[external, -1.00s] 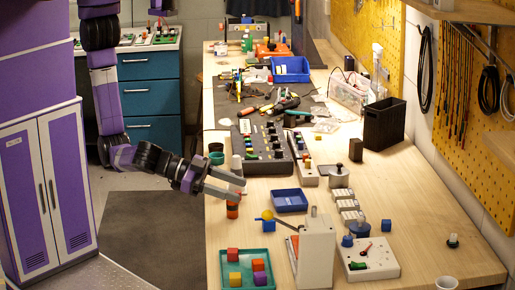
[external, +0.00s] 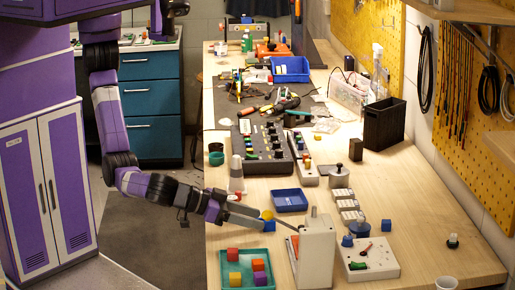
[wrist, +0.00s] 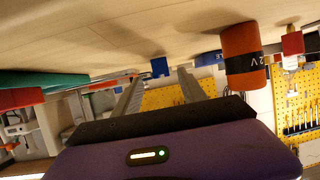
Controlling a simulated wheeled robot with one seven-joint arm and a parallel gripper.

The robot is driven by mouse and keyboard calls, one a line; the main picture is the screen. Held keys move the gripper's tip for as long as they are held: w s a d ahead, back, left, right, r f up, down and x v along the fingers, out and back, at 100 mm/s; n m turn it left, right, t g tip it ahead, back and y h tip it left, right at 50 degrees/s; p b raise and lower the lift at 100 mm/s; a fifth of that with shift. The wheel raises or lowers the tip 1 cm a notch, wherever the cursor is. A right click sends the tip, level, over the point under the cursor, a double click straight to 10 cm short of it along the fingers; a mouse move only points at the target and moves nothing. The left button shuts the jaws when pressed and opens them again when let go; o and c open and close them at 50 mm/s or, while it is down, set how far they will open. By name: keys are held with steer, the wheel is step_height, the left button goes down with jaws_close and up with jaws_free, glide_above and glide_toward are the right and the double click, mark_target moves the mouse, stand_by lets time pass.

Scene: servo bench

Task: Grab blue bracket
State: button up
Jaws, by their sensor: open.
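In the external view, a small blue piece (external: 386,226) stands on the bench well to the right of my gripper. I cannot tell for sure whether these are the same piece or which is the blue bracket.
An orange cylinder (wrist: 241,60) stands close beside my fingers in the wrist view. A green tray (external: 224,281) with coloured cubes is nearer. A blue tray (external: 289,208) is behind.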

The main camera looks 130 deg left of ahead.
steer(key=shift+x, duration=2)
steer(key=shift+s+a, duration=0.1)
steer(key=shift+s, duration=0.1)
jaws_close()
